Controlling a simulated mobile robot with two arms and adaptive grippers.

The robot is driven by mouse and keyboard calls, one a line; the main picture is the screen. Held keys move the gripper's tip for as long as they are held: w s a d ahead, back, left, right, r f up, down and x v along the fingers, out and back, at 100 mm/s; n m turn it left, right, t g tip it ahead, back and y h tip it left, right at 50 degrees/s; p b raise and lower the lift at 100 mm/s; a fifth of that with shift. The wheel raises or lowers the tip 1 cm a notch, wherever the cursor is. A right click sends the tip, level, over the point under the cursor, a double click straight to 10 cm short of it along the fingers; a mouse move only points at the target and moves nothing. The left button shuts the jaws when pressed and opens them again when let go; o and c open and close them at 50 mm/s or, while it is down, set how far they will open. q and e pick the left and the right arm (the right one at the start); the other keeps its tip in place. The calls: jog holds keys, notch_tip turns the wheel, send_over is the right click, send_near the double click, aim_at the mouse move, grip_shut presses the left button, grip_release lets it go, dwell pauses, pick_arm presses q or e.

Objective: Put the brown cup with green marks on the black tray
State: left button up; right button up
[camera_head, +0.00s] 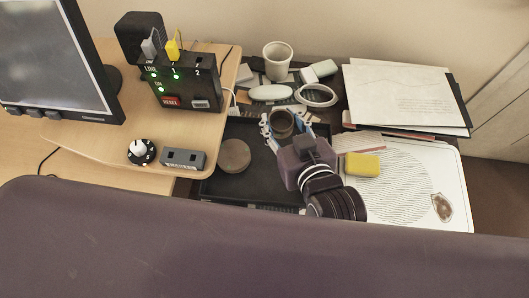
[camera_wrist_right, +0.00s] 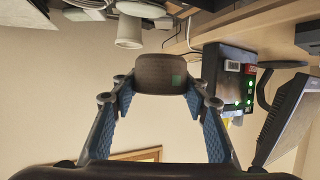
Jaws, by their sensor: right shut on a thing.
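The brown cup (camera_head: 283,123) is between the fingers of my right gripper (camera_head: 284,128), which is shut on it. In the right wrist view the cup (camera_wrist_right: 155,72) shows a green square mark (camera_wrist_right: 176,80) on its side, between blue-padded fingers (camera_wrist_right: 160,90). The black tray (camera_head: 262,186) lies below and to the left in the head view, partly hidden by my right gripper and wrist. The cup shows over the tray's far part; its exact height above it cannot be told. My left gripper is not in view.
A round brown thing (camera_head: 235,156) lies on the tray's left part. A white cup (camera_head: 278,61), white ring (camera_head: 317,95) and other white items stand behind. A yellow block (camera_head: 362,165) and papers (camera_head: 405,95) are right. The desk (camera_head: 110,130) edges the left.

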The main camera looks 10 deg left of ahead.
notch_tip(320, 180, down, 14)
jog(key=shift+d+f+b, duration=0.15)
jog(key=shift+b, duration=0.75)
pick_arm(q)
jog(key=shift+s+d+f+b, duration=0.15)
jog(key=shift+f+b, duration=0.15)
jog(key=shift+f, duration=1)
pick_arm(e)
jog(key=shift+f, duration=2.25)
jog(key=shift+f, duration=0.15)
jog(key=o, duration=1.2)
jog(key=shift+o, duration=0.2)
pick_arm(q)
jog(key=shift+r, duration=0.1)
pick_arm(e)
jog(key=v, duration=1.2)
